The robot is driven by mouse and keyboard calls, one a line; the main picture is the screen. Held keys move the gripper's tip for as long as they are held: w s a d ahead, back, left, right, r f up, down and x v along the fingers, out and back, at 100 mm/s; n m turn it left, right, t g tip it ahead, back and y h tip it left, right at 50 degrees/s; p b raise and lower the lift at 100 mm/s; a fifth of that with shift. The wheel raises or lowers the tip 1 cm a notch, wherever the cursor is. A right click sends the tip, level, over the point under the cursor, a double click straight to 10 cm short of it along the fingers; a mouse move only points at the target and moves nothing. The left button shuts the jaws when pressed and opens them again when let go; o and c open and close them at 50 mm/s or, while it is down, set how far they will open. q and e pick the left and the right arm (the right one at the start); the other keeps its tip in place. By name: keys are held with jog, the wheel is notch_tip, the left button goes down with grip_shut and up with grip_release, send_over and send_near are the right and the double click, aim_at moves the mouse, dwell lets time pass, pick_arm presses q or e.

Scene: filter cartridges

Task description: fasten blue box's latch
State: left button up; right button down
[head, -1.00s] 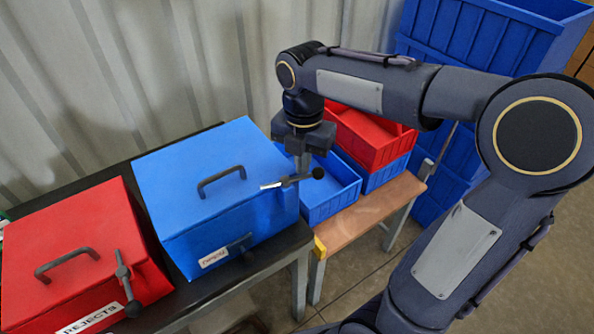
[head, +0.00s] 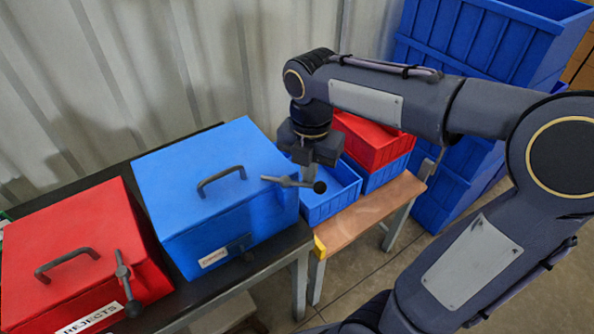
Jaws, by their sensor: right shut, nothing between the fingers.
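The blue box (head: 205,200) stands shut on a dark bench, with a dark handle (head: 221,178) on its lid. Its latch lever (head: 287,182) lies near the lid's right edge, nearly level, its round knob (head: 319,187) sticking out to the right. A dark catch (head: 238,245) is on the box's front beside a small label. My right gripper (head: 306,172) is shut and empty, pointing down right at the lever near the knob. Its fingertips are partly hidden, so I cannot tell whether they touch the lever. My left gripper is not in view.
A red box (head: 75,245) labelled REJECTS, with its own lever (head: 123,275), stands left. Blue (head: 330,205) and red (head: 365,150) bins sit on a wooden bench (head: 370,215) to the right. Tall blue crates (head: 470,60) stand behind my right arm.

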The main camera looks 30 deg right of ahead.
aim_at(306, 184)
jog(key=shift+a, duration=0.1)
jog(key=shift+s+a, duration=0.3)
jog(key=shift+s, duration=0.35)
jog(key=shift+s+a, duration=0.45)
jog(key=shift+a, duration=0.25)
dwell(0.4)
jog(key=shift+d+r+p, duration=0.1)
jog(key=shift+d+p, duration=0.25)
jog(key=shift+d, duration=0.25)
